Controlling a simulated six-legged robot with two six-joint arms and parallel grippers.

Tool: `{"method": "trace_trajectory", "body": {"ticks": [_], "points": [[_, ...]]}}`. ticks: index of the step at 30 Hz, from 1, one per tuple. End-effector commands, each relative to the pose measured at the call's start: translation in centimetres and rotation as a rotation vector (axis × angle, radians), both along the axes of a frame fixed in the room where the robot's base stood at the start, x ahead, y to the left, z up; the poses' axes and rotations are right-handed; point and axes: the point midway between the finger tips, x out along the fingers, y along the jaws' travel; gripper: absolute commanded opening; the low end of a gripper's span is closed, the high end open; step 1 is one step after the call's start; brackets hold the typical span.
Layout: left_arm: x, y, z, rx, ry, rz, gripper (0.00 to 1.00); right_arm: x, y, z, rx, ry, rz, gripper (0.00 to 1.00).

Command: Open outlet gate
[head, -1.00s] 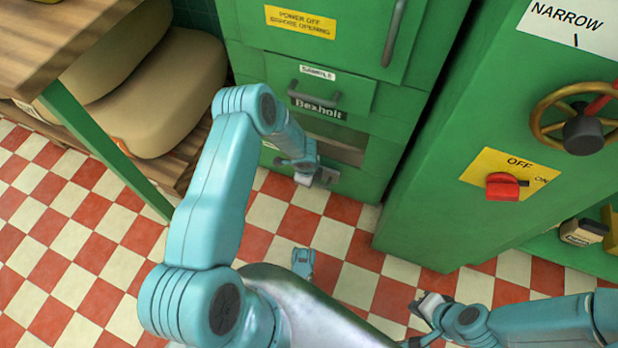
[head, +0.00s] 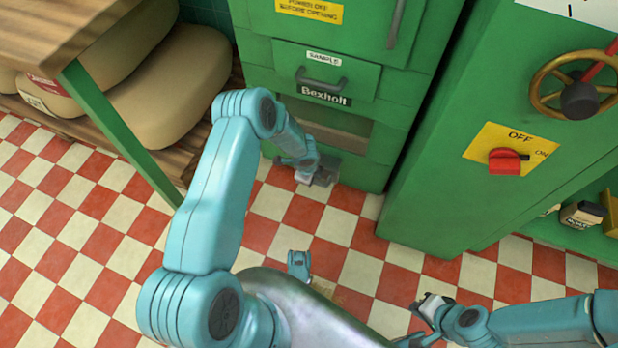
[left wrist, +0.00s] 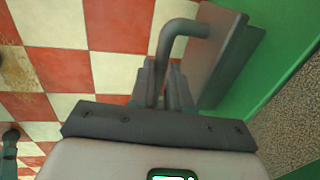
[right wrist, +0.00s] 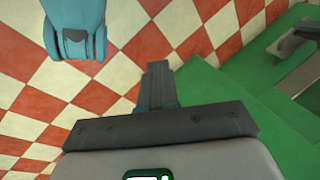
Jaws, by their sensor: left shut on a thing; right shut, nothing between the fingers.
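The outlet gate is a grey plate (left wrist: 222,55) with a bent grey bar handle (left wrist: 180,32) in the left wrist view. In the head view it shows small and partly hidden (head: 325,172), low at the front of the green machine (head: 350,170), below a dark recessed opening (head: 342,138). My left gripper (head: 310,174) is shut on the handle; its fingers (left wrist: 164,92) pinch the bar beside the plate. My right gripper (head: 428,302) is shut and empty above the floor, away from the gate; its fingers (right wrist: 158,82) meet in the right wrist view.
A sample drawer (head: 355,78) is above the opening. A green cabinet with a red switch (head: 505,162) and brass handwheel (head: 580,97) stands at the right. Tan sacks (head: 170,90) lie on a wooden shelf at the left.

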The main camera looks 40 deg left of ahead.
Motion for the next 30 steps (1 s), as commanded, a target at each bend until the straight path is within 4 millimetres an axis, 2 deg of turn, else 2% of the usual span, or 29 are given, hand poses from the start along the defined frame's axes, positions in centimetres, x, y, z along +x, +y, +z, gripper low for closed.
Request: {"method": "trace_trajectory", "body": {"ticks": [4, 5, 6, 7, 17, 20, 23, 30], "points": [[0.2, 0.0, 0.1, 0.0, -0.003, -0.001, 0.0, 0.0, 0.0, 0.0, 0.0, 0.0, 0.0, 0.0], [0.2, 0.0, 0.1, 0.0, -0.003, -0.001, 0.26, 0.0, 0.0, 0.0, 0.0, 0.0, 0.0, 0.0], [0.2, 0.0, 0.1, 0.0, -0.003, -0.001, 0.39, 0.0, 0.0, 0.0, 0.0, 0.0, 0.0, 0.0], [0.2, 0.0, 0.1, 0.0, -0.003, -0.001, 0.42, 0.0, 0.0, 0.0, 0.0, 0.0, 0.0, 0.0], [-0.1, 0.0, 0.5, 0.0, -0.002, 0.0, 0.42, -0.1, 0.0, 0.3, 0.001, 0.003, 0.0, 0.0], [-0.3, -0.1, 2.0, 0.0, -0.003, 0.0, 0.42, -0.4, 0.1, 1.0, 0.002, 0.014, 0.002, 0.0], [-0.8, -0.2, 4.3, 0.0, -0.004, -0.001, 0.42, -1.1, 0.2, 2.0, 0.006, 0.036, 0.004, 0.0], [-1.9, -0.5, 10.7, 0.0, -0.004, -0.001, 0.42, -1.9, 0.6, 4.3, 0.012, 0.06, 0.019, 0.0]]}}
